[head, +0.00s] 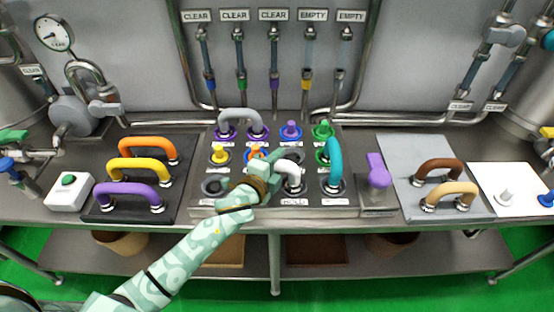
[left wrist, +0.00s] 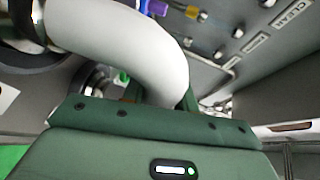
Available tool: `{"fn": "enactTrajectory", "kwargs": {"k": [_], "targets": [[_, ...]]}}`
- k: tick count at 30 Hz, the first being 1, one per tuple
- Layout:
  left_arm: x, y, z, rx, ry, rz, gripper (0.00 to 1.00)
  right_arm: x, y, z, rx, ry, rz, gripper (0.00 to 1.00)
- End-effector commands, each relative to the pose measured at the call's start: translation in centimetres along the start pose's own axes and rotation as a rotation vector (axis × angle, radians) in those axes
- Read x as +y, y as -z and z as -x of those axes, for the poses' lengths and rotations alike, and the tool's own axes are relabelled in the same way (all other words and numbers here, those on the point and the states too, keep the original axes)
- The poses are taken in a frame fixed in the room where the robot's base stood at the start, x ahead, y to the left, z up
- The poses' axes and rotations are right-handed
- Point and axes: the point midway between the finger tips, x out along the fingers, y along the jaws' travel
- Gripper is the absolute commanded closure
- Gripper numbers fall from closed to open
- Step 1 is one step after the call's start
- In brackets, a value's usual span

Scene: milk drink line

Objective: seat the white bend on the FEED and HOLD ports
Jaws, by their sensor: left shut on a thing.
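The white bend (head: 291,170) is in my left gripper (head: 272,171), at the front row of the port panel (head: 310,212). The bend's right end points down at the port above the HOLD label (head: 293,202). I cannot tell whether it is seated or just above. Its other end and the port there are hidden behind my gripper and forearm; I cannot read a FEED label. In the left wrist view the white bend (left wrist: 130,40) arches large from a metal collar at upper left down to the jaws. My right gripper is not in view.
A teal bend (head: 335,162) stands close right of the white one, and a grey bend (head: 240,117) behind. Coloured plugs fill other ports. A purple handle (head: 378,170) is further right. Orange, yellow and purple bends lie on the dark left mat (head: 105,211); brown and tan bends on the grey mat (head: 400,152).

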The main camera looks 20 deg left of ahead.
Motion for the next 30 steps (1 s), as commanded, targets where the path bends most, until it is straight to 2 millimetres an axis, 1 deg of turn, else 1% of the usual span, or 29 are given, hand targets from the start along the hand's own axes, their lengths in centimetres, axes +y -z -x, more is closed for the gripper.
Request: {"fn": "enactTrajectory", "kwargs": {"k": [4,5,6,7,16,20,23,30], "targets": [[-0.2,0.0,0.0,0.001,0.003,0.000,1.00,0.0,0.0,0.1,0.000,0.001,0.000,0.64],[-0.2,0.0,0.0,0.001,0.003,0.000,0.66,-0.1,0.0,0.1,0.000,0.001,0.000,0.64],[-0.2,0.0,0.0,0.001,0.003,0.000,0.55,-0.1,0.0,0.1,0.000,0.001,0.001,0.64],[-0.2,0.0,0.0,0.001,0.003,0.000,0.46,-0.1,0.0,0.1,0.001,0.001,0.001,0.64],[0.0,0.0,0.1,-0.001,-0.002,-0.001,0.46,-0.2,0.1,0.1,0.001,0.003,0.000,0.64],[0.0,0.0,1.4,0.000,-0.003,-0.001,0.46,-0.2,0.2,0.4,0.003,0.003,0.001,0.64],[-0.1,0.0,3.5,0.000,-0.003,-0.002,0.46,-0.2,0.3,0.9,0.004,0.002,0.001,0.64],[0.0,0.0,10.1,0.000,-0.002,0.000,0.46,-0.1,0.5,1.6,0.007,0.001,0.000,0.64]]}}
